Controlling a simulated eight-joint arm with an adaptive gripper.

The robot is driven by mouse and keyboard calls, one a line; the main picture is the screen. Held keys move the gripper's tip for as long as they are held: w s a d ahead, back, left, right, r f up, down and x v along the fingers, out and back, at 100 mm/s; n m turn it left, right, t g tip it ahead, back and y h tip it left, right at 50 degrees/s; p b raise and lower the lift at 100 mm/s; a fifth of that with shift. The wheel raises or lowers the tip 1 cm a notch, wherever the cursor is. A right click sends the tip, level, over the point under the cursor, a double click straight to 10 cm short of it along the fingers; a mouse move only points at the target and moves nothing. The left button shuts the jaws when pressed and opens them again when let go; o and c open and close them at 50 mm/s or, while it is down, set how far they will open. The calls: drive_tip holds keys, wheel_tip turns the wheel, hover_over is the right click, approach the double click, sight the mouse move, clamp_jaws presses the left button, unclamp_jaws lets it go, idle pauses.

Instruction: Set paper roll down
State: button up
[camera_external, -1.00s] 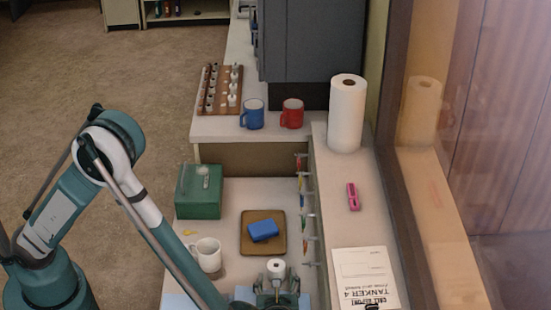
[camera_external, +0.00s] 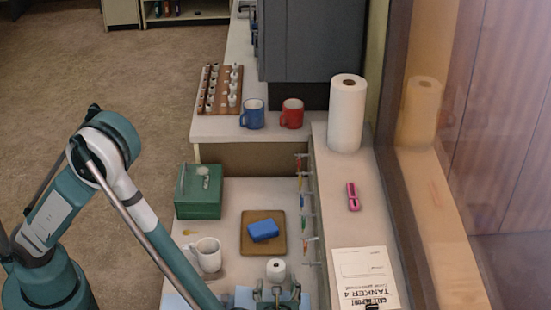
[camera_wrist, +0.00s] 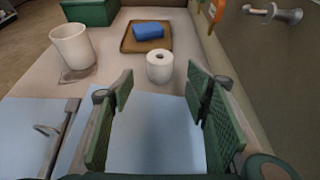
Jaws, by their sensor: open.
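A small white paper roll (camera_external: 275,270) stands upright on the desk in front of the brown tray (camera_external: 247,245). In the wrist view the paper roll (camera_wrist: 160,67) is beyond the fingertips, with a gap between it and the fingers. My gripper (camera_wrist: 160,85) is open and empty, its two green ribbed fingers spread above a pale blue sheet. In the external view my gripper (camera_external: 276,292) is at the bottom edge, on the near side of the roll and partly cut off by the frame.
A blue sponge (camera_external: 263,230) lies on the tray. A white mug (camera_external: 207,254) and a green box (camera_external: 199,192) stand to the left. Hooks with hanging items (camera_external: 306,210) line the right wall. A tall paper towel roll (camera_external: 346,114) stands on the raised ledge.

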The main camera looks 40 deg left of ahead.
drive_tip(key=shift+w+a+r, duration=0.25)
drive_tip(key=shift+w+a, duration=0.1)
drive_tip(key=w+a+r+n+g+h, duration=0.1)
drive_tip(key=w+a+r+n, duration=0.25)
drive_tip(key=a, duration=0.55)
drive_tip(key=w+a+r+n+g+h, duration=0.25)
drive_tip(key=a+r, duration=0.25)
drive_tip(key=a, duration=0.4)
drive_tip(key=w+a+r+n+g+h, duration=0.15)
drive_tip(key=a+r+n, duration=0.3)
drive_tip(key=a, duration=0.45)
drive_tip(key=s+a+r+n+t+h, duration=0.1)
drive_tip(key=s+a+r+n+h, duration=0.1)
drive_tip(key=s+a+n, duration=0.6)
drive_tip(key=s+a+r+n+t+h, duration=0.1)
drive_tip(key=s+a+r+n, duration=0.3)
drive_tip(key=s+a+n, duration=0.4)
drive_tip(key=shift+s+a+r+t+h, duration=0.15)
drive_tip(key=shift+a+r+t+h, duration=0.4)
drive_tip(key=shift+a, duration=2.55)
drive_tip(key=shift+f+n, duration=0.15)
drive_tip(key=shift+n, duration=0.1)
